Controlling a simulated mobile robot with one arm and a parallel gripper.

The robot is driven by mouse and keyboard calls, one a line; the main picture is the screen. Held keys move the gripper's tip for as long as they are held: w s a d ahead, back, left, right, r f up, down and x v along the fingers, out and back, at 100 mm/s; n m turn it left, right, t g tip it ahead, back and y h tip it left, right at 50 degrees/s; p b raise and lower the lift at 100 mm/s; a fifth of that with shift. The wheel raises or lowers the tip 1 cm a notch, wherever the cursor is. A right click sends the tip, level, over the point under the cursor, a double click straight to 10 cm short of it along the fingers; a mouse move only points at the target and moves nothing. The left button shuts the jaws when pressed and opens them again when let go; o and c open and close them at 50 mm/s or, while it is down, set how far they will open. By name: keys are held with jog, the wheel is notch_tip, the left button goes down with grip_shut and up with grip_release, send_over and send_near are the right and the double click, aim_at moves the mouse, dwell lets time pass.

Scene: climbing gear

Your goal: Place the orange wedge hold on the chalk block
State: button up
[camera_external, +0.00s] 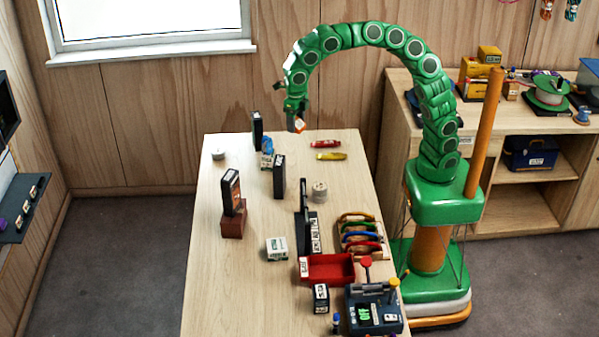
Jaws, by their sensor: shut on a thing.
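My green arm curves over the far part of the table, and my gripper (295,113) hangs there pointing down. It is shut on a small orange and white piece, which looks like the orange wedge hold (299,126). The gripper hides part of the hold, which is held above the table top. A small white block with a dark label, likely the chalk block (277,248), sits near the middle of the table, well nearer the camera than my gripper. Nothing is seen on top of it.
Dark upright boxes (279,176) stand around the table (215,270), one on a reddish-brown block (232,222). A blue and white item (267,156) stands near the far end. A red tray (328,268), coloured carabiners (362,238) and a device (375,312) fill the right side.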

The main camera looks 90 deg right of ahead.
jog(key=w+a, duration=0.8)
jog(key=a, duration=0.1)
jog(key=n, duration=0.6)
send_near(276, 244)
jog(key=shift+f, duration=3.15)
jog(key=shift+f, duration=0.15)
jog(key=o, duration=1.1)
jog(key=shift+r, duration=3.9)
